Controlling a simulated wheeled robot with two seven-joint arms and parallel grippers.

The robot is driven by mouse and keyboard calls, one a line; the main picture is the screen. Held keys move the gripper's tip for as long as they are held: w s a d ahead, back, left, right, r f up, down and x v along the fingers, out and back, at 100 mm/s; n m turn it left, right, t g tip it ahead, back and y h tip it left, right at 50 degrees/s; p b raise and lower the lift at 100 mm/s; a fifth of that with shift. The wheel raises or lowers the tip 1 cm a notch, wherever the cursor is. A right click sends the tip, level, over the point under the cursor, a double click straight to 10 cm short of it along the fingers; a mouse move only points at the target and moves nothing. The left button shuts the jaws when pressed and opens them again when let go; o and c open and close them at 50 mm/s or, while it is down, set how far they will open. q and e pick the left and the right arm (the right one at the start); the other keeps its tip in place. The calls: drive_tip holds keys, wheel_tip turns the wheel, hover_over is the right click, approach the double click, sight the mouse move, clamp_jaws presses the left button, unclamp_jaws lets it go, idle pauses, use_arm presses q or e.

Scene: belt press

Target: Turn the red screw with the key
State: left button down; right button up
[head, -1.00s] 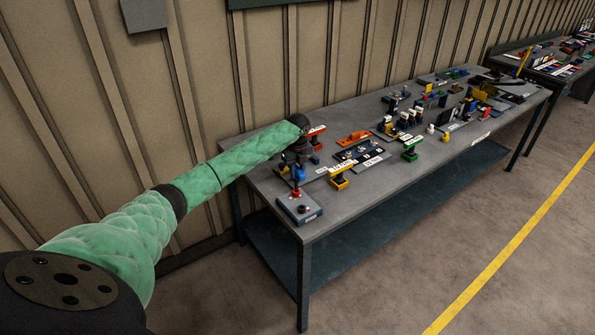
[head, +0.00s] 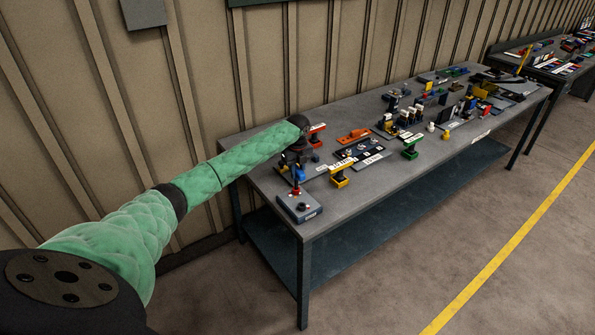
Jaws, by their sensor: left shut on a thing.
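The red screw (head: 296,191) stands on a grey block (head: 302,210) at the near left corner of the workbench. My left gripper (head: 297,168) points down just above it, at the end of the green-sleeved arm. It is shut on a thin dark key (head: 296,182), which reaches down to the screw's top. At this size I cannot tell how deep the key sits in the screw. My right gripper is not in view.
The workbench (head: 345,201) carries a yellow part (head: 341,178), a green part (head: 410,150), an orange part (head: 354,136) and several other fixtures to the right. A ribbed wall (head: 270,80) stands behind. The floor in front is clear.

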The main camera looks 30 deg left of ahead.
use_arm(q)
drive_tip(key=shift+f, duration=0.2)
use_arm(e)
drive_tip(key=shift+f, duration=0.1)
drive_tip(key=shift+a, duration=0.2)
use_arm(q)
drive_tip(key=shift+f, duration=0.25)
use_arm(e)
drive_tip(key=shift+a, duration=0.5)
use_arm(q)
drive_tip(key=shift+f, duration=0.1)
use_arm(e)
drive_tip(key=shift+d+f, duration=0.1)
use_arm(q)
drive_tip(key=shift+f, duration=0.2)
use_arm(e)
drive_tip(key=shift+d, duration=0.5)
use_arm(q)
drive_tip(key=shift+f+b, duration=0.15)
drive_tip(key=shift+b, duration=0.15)
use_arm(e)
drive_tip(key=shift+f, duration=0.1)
